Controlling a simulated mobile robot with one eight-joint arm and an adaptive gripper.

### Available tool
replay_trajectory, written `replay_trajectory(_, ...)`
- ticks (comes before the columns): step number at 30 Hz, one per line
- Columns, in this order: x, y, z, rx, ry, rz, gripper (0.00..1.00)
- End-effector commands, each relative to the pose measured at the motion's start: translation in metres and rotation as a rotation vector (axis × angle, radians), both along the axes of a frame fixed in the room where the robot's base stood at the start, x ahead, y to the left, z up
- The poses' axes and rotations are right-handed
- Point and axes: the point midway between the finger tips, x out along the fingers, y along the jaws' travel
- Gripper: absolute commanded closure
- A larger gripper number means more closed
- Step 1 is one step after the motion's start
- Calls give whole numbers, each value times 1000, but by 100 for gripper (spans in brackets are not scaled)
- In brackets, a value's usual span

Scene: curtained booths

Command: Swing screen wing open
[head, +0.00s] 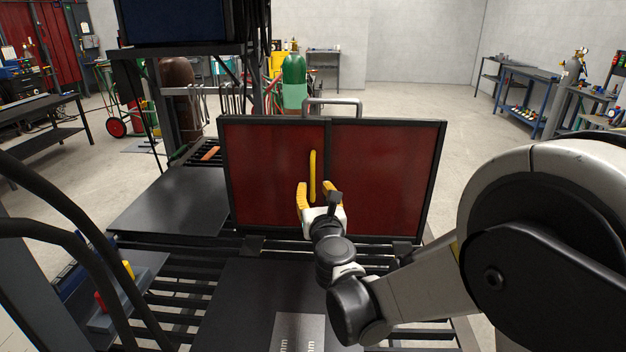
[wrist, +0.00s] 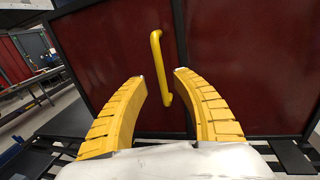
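The screen stands upright on the slatted bench, with a left red wing (head: 262,165) and a right red panel (head: 385,180), both in black frames. They look in line with each other. A yellow bar handle (head: 313,176) is on the left wing near the middle post; it also shows in the wrist view (wrist: 160,68). My gripper (head: 318,188) has yellow fingers, spread apart and empty, just in front of the handle. In the wrist view my gripper (wrist: 161,74) points at the handle, whose lower end shows between the fingertips. I cannot tell whether either finger touches it.
A dark plate (head: 180,198) lies left of the screen, and a slatted bench (head: 175,300) runs below. A grey rail (head: 333,101) rises behind the screen. A dark monitor (head: 180,20) hangs at upper left. Open floor (head: 480,135) lies behind and right.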

Motion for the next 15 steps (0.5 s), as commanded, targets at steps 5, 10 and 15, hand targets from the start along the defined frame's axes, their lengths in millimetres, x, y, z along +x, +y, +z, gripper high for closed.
replay_trajectory(5, 33, 5, -2, 1, 0, -2, 66)
replay_trajectory(10, 50, 8, -1, 2, 1, -1, 66)
replay_trajectory(15, 55, 8, 0, 2, 1, -1, 66)
